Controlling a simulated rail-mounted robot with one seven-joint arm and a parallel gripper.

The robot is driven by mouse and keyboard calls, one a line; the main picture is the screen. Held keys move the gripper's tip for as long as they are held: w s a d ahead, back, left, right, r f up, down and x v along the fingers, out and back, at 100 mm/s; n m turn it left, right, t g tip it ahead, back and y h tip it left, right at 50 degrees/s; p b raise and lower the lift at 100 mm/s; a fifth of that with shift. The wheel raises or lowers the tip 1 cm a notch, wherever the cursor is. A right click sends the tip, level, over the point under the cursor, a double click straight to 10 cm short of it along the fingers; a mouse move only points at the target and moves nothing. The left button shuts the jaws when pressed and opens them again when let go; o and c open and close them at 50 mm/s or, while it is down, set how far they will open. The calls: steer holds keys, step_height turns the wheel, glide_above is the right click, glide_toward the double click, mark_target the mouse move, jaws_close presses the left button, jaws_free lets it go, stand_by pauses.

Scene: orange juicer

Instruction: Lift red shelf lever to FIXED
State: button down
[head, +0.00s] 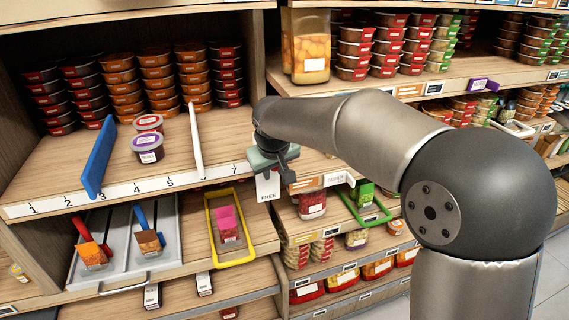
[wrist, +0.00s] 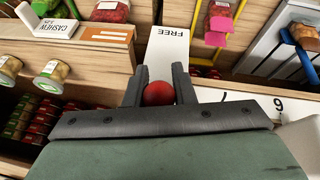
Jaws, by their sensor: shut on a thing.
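The red round knob of the shelf lever (wrist: 159,93) sits between my two dark fingers in the wrist view. My gripper (wrist: 159,76) is shut on it. A white plate reading FREE (wrist: 172,52) is just beyond the fingertips, upside down in this view. In the head view my gripper (head: 272,168) is at the upright between the left and right shelf bays, and the FREE plate (head: 267,187) shows below it. No FIXED marking is visible.
A numbered shelf edge (head: 120,190) runs left of my gripper, with a blue divider (head: 98,158), a white divider (head: 196,140) and two tubs between them. Below is a yellow-framed tray (head: 237,260). A large jar (head: 306,48) stands above right. Stocked shelves surround the gripper closely.

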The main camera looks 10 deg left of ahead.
stand_by(0.4)
steer(key=c, duration=1.5)
jaws_free()
steer(key=b+v, duration=0.2)
steer(key=v, duration=1.5)
steer(key=shift+r+b, duration=0.3)
steer(key=shift+a, duration=0.1)
